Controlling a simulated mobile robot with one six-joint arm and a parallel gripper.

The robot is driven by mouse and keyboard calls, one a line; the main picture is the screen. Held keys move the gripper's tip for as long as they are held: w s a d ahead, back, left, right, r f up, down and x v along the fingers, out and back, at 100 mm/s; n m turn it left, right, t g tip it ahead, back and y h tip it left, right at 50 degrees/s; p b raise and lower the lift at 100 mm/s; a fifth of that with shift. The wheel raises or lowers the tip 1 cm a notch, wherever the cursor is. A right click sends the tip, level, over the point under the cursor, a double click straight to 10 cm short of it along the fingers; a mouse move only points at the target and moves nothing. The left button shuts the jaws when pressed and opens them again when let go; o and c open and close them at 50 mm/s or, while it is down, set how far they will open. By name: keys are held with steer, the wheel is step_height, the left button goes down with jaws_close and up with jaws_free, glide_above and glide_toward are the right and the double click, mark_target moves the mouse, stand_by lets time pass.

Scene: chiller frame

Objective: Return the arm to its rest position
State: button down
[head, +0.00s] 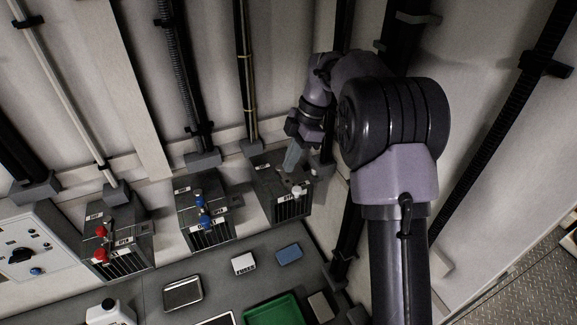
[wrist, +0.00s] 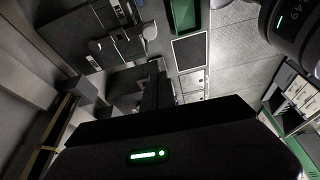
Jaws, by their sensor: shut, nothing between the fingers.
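My arm rises at the right of the head view and bends over toward the wall units. My gripper (head: 290,165) points down at the right-hand dark unit (head: 268,185), whose grey-white knob (head: 296,190) shows just below and right of the fingers. The fingers are shut and hold nothing. Whether they touch the unit cannot be told. In the wrist view, the dark gripper body (wrist: 150,135) with a green light fills the lower part, and a round pale knob (wrist: 149,32) shows beyond it.
A middle unit with blue knobs (head: 204,220) and a left unit with red knobs (head: 101,232) stand along the wall. Vertical pipes run behind.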

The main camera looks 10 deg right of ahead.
stand_by(0.3)
steer(key=s+a+f+m+t+h+b, duration=0.1)
steer(key=s+a+f+m+t+b, duration=0.1)
steer(key=s+m+b, duration=0.5)
steer(key=s+a+f+m+t+b, duration=0.1)
steer(key=s+f+m+b, duration=0.1)
steer(key=s+m+b, duration=0.5)
steer(key=s+f+m+t+b, duration=0.1)
steer(key=s+f+m+b, duration=0.4)
steer(key=s, duration=0.3)
steer(key=s+f+m+t+h+b, duration=0.1)
steer(key=s+f+m+b, duration=0.3)
steer(key=s, duration=0.5)
step_height(320, 180, down, 3)
steer(key=shift+a+r+m+t+b, duration=0.15)
steer(key=shift+a+m+t+b, duration=0.25)
steer(key=shift+t+b, duration=0.55)
steer(key=shift+g, duration=0.25)
